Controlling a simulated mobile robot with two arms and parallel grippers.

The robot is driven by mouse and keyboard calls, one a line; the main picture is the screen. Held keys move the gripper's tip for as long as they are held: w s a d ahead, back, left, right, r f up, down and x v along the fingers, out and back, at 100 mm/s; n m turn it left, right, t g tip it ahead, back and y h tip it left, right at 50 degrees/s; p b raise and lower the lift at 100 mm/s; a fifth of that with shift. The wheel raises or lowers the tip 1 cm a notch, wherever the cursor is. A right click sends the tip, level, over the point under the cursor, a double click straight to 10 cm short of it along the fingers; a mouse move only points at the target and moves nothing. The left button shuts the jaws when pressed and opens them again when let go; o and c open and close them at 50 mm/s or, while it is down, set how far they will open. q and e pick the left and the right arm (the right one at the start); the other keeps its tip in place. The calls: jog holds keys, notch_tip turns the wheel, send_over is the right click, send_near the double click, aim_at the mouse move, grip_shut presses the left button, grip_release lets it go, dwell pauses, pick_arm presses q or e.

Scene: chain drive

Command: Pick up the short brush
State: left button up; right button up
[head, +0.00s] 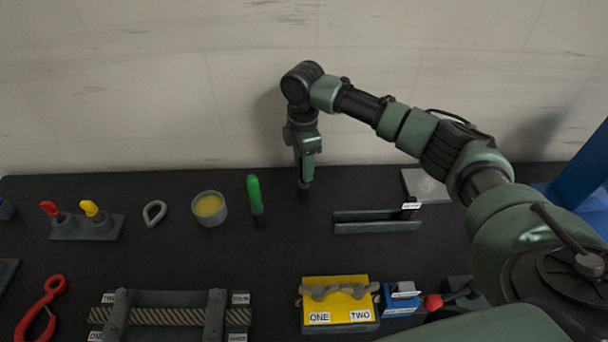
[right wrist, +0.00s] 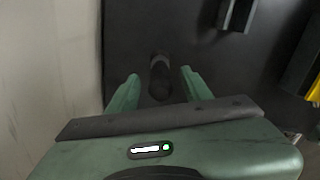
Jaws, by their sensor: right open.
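My right gripper (head: 305,183) points down over the back of the dark table, near the wall. It is open; the right wrist view shows its two green fingers (right wrist: 160,73) apart. A small dark, roughly cylindrical thing (right wrist: 160,80) lies between the fingers in that view, apart from both. It may be the short brush, but its shape is too dark to be sure. In the head view the gripper mostly hides it. My left gripper is out of view.
A grey cup with yellow contents (head: 209,208), a metal link (head: 154,213) and a stand with red and yellow handles (head: 88,226) are to the left. A grey rail (head: 376,226) is to the right.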

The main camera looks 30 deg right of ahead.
aim_at(304, 193)
jog(key=shift+f, duration=1.15)
grip_shut()
